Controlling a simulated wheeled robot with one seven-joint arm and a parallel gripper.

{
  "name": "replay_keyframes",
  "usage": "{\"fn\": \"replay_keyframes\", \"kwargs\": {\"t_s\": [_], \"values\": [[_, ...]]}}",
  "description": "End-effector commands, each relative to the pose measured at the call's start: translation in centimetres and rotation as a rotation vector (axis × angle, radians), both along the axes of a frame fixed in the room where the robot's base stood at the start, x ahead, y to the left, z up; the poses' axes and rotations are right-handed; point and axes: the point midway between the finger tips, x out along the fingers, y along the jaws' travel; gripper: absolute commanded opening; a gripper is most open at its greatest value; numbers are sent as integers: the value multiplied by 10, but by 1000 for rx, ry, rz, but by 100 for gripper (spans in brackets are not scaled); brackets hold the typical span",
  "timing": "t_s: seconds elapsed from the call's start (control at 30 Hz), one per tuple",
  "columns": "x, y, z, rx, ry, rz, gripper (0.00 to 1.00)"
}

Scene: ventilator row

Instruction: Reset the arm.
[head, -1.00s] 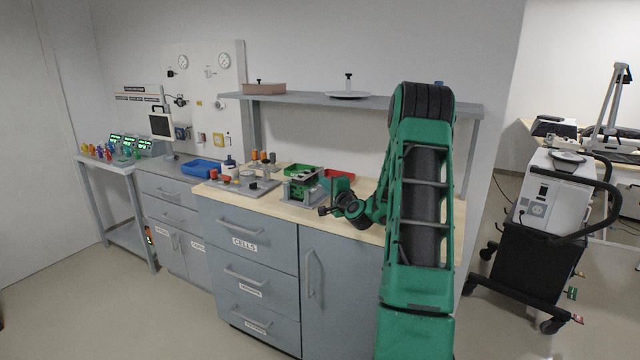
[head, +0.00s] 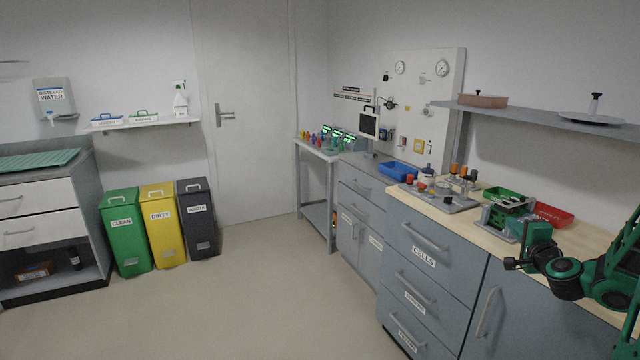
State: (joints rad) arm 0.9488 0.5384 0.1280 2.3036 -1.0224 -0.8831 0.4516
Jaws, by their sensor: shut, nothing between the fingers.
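My gripper (head: 512,264) shows at the right of the head view, at the end of my green and black arm. Its dark fingertips are together and hold nothing. It is in front of the wooden worktop (head: 457,221), near the green fixture (head: 507,216). I cannot tell how far it is from the worktop edge. My arm is folded at the right edge of the picture, and most of it is cut off there.
The cells drawer cabinet (head: 422,256) stands below the worktop. A red tray (head: 553,214) and a blue tray (head: 399,171) lie on the counters. A shelf (head: 540,118) hangs above. Green (head: 126,232), yellow and dark bins stand at left. The middle floor is clear.

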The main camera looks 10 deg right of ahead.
Motion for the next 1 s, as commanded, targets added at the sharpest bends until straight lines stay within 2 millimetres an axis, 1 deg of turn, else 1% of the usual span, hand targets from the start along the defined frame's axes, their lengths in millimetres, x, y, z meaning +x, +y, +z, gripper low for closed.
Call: {"fn": "replay_keyframes", "kwargs": {"t_s": [0.03, 0.07, 0.1, 0.17, 0.2, 0.27, 0.3, 0.37, 0.47, 0.5, 0.57, 0.6, 0.67, 0.7, 0.77, 0.8, 0.83, 0.87, 0.9, 0.97, 1.0], "values": [[3, 22, 4, -53, 48, 59, 0], [4, 35, 2, -88, 87, 97, 0], [3, 52, 0, -138, 142, 148, 0], [-2, 77, -5, -213, 231, 225, 0], [-7, 92, -9, -261, 290, 271, 0], [-18, 111, -15, -330, 377, 337, 0], [-27, 122, -19, -371, 437, 378, 0], [-42, 136, -24, -430, 525, 434, 0], [-75, 154, -32, -515, 671, 519, 0], [-90, 159, -34, -546, 729, 549, 0], [-114, 165, -36, -582, 814, 591, 0], [-131, 169, -37, -602, 870, 617, 0], [-157, 173, -37, -628, 952, 653, 0], [-176, 176, -37, -638, 1006, 677, 0], [-205, 179, -36, -648, 1084, 710, 0], [-225, 181, -34, -651, 1134, 731, 0], [-240, 183, -33, -649, 1171, 747, 0], [-255, 185, -32, -646, 1206, 763, 0], [-276, 188, -29, -639, 1252, 782, 0], [-305, 192, -26, -621, 1314, 813, 0], [-324, 195, -24, -605, 1350, 834, 0]]}}
